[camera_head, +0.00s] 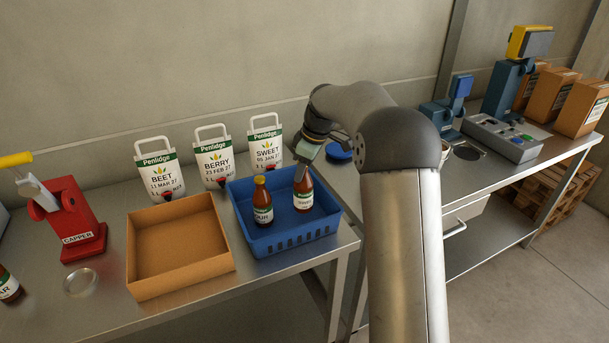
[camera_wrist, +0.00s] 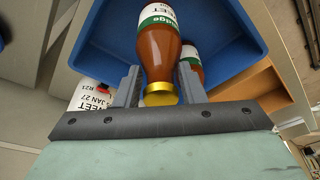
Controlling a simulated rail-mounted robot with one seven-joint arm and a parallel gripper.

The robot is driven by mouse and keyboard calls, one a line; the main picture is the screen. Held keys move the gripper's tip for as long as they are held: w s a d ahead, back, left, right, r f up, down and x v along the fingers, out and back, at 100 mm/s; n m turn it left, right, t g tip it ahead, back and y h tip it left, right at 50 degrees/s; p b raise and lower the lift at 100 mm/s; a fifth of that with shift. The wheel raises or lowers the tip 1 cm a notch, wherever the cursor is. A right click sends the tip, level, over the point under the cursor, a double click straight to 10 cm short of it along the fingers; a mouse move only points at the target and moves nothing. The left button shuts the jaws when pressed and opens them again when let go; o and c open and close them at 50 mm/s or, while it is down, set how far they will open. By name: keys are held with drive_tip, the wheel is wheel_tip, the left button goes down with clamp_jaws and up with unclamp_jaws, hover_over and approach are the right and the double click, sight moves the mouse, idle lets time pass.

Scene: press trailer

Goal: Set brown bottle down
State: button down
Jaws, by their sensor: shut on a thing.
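My gripper (camera_head: 301,168) is shut on a brown bottle (camera_head: 303,193) with a white and green label, gripping it near the neck. In the wrist view the held bottle (camera_wrist: 158,50) lies between the two fingers (camera_wrist: 160,88), its gold cap towards the palm. The bottle is roughly upright inside the blue crate (camera_head: 291,236), at its right side. I cannot tell whether its base touches the crate floor. A second brown bottle (camera_head: 262,202) with a yellow cap stands in the crate to the left; it also shows partly hidden in the wrist view (camera_wrist: 191,58).
An empty cardboard tray (camera_head: 180,283) stands left of the crate. Several white Penlidge pouches (camera_head: 213,160) stand behind. A red capper (camera_head: 75,220) is at the far left, with a round metal dish (camera_head: 81,282) near it. The crate's front right has free room.

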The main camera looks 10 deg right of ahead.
drive_tip(key=shift+w+d+f, duration=0.2)
drive_tip(key=shift+w+f, duration=0.1)
drive_tip(key=shift+f, duration=0.05)
drive_tip(key=shift+w+d+f+p, duration=0.1)
drive_tip(key=shift+f+p, duration=0.3)
drive_tip(key=shift+f, duration=1.35)
drive_tip(key=shift+f, duration=0.15)
drive_tip(key=c, duration=0.9)
unclamp_jaws()
